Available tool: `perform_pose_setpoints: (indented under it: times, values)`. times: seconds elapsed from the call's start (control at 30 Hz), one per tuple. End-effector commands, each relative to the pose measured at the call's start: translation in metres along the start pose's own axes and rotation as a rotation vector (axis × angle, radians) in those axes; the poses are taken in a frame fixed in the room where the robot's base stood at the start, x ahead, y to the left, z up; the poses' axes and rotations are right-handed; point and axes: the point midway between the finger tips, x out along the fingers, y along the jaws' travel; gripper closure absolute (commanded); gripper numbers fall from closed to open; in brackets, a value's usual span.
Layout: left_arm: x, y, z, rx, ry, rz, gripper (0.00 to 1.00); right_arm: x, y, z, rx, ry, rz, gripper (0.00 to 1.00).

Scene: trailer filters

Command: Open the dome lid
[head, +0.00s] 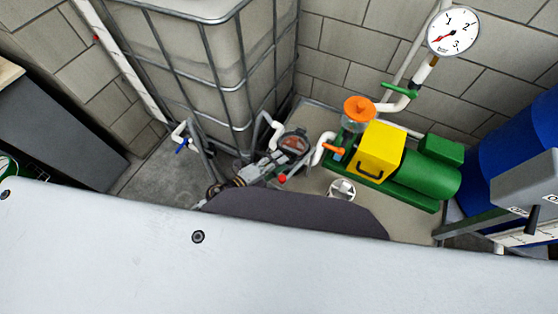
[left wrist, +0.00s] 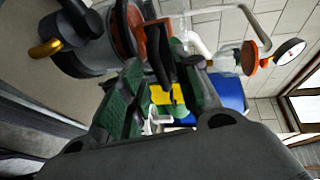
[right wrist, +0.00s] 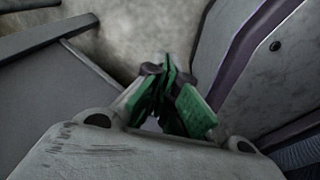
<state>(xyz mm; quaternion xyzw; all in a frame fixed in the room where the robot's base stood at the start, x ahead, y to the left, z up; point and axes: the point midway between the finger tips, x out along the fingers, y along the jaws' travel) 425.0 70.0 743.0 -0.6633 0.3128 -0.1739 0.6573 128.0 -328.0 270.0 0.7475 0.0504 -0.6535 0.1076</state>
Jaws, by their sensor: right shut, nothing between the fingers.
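A round housing with what looks like a clear dome lid (head: 293,145) and a reddish-brown inside stands on the floor by the caged tank. In the left wrist view its dark body and reddish-brown rim (left wrist: 130,28) fill the upper left, partly cut off. My left gripper (head: 240,177) is close beside the housing, at its lower left in the head view. In the left wrist view the left gripper (left wrist: 155,95) has its green pads apart, near the rim; contact cannot be told. My right gripper (right wrist: 165,95) is shut and empty, away from the housing.
A caged white tank (head: 215,60) stands behind. To the right are a green pump with a yellow box (head: 374,150), an orange-capped clear pot (head: 358,110), a pressure gauge (head: 453,31) and a blue tank (head: 515,135). White pipes surround the housing. Bare floor (head: 160,180) shows at left.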

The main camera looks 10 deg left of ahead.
Motion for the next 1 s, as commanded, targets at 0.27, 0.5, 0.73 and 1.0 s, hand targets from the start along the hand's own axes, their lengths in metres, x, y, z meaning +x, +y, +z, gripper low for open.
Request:
perform_pose_setpoints:
  times: [0.27, 0.5, 0.73, 1.0]
  values:
    - [0.008, -0.001, 0.000, 0.002, 0.000, 0.000, 0.68, -0.001, -0.003, -0.002, 0.001, 0.007, -0.003, 1.00]
    - [0.008, 0.000, 0.000, 0.001, 0.000, 0.000, 0.68, -0.001, -0.011, -0.003, 0.005, 0.008, -0.011, 1.00]
    - [0.008, 0.000, 0.000, 0.001, 0.000, 0.000, 0.95, -0.001, -0.012, -0.001, 0.005, 0.004, -0.012, 1.00]
    - [0.008, 0.000, 0.000, 0.001, 0.000, 0.000, 1.00, -0.001, -0.005, 0.006, 0.000, -0.004, -0.005, 1.00]
